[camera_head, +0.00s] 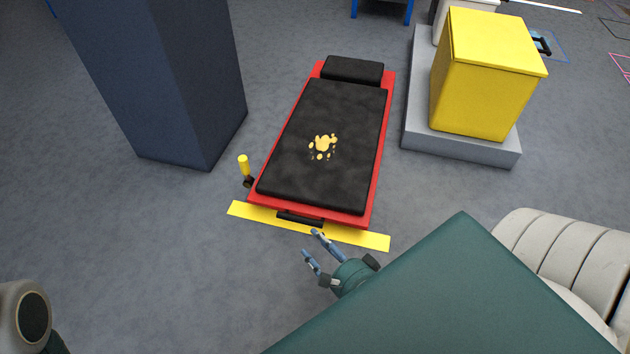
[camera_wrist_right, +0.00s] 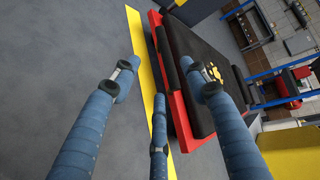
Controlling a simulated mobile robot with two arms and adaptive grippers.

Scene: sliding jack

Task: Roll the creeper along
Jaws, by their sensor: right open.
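The creeper (camera_head: 318,145) lies on the floor, a red frame with a black pad, a black headrest at its far end and a yellow emblem. A black handle (camera_head: 300,219) is on its near end, above a yellow floor strip (camera_head: 360,237). My right gripper (camera_head: 310,243) is open and empty, just short of the near end, apart from the handle. In the right wrist view, its blue fingers (camera_wrist_right: 165,85) are spread, with the creeper (camera_wrist_right: 205,75) beyond them. My left gripper is not in view; only a part of my left arm shows at the lower left.
A dark blue pillar (camera_head: 165,80) stands left of the creeper. A yellow box (camera_head: 480,85) stands on a grey platform (camera_head: 455,148) at the right. A yellow peg (camera_head: 243,165) is by the creeper's near left corner. Floor beyond the headrest looks clear.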

